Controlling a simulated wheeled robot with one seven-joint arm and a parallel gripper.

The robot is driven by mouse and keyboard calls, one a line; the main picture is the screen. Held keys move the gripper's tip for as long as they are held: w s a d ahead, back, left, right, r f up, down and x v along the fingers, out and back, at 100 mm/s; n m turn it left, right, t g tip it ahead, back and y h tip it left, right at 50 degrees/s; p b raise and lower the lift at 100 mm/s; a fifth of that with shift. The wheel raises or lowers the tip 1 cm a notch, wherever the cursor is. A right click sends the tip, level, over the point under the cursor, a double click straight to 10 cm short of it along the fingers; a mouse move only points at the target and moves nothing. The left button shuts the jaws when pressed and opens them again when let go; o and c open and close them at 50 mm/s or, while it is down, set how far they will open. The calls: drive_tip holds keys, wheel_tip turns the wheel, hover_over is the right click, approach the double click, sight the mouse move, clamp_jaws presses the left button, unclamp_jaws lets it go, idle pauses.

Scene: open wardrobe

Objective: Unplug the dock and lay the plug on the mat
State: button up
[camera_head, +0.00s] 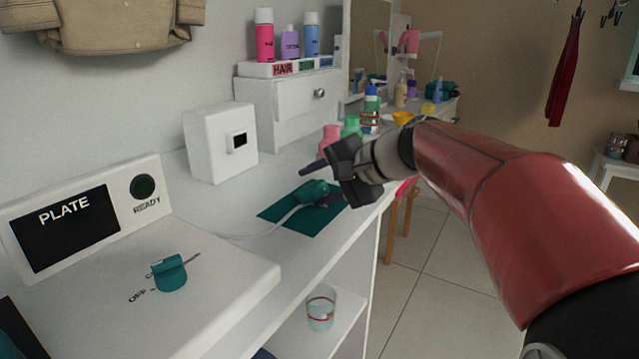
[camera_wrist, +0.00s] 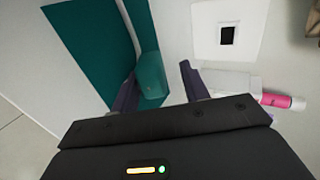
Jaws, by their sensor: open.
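The teal plug (camera_head: 313,190) lies over the teal mat (camera_head: 277,214) on the white counter, with a pale cable (camera_head: 262,234) running left from it. The white box-shaped dock (camera_head: 208,150) stands behind and to the left, with a dark square socket (camera_head: 239,141) on its face. The plug is apart from it. My gripper (camera_head: 318,183) is open just above the mat, beside the plug. In the wrist view the plug (camera_wrist: 151,78) shows between the spread fingers, nearer the left one, with the mat (camera_wrist: 88,40) beyond. Whether a finger touches it cannot be told.
A white panel marked PLATE (camera_head: 80,215) with a teal knob (camera_head: 169,273) stands at the left front. Bottles (camera_head: 288,38) stand on a drawer unit (camera_head: 290,105). Pink and green bottles (camera_head: 350,128) stand behind my gripper. A glass (camera_head: 320,307) sits on the lower shelf.

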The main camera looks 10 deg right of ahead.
drive_tip(key=shift+f, duration=0.3)
drive_tip(key=shift+o, duration=0.5)
drive_tip(key=shift+s+d+r+p, duration=0.2)
drive_tip(key=shift+r+p, duration=0.1)
drive_tip(key=shift+r, duration=0.2)
drive_tip(key=shift+s+d+r+p, duration=0.1)
drive_tip(key=shift+d+r+p, duration=0.05)
drive_tip(key=shift+r+p, duration=0.3)
drive_tip(key=shift+s+d+r+p, duration=0.1)
drive_tip(key=shift+d+r+p, duration=0.1)
drive_tip(key=shift+r, duration=0.35)
drive_tip(key=shift+s+d+r+p, duration=0.2)
drive_tip(key=shift+d+r, duration=0.1)
drive_tip(key=shift+r, duration=0.45)
drive_tip(key=shift+s+d+r+p, duration=0.1)
drive_tip(key=shift+s+d+r, duration=0.15)
drive_tip(key=shift+r, duration=0.55)
drive_tip(key=shift+s+d+r+p, duration=0.1)
drive_tip(key=shift+s+d+r, duration=0.15)
drive_tip(key=shift+r, duration=0.5)
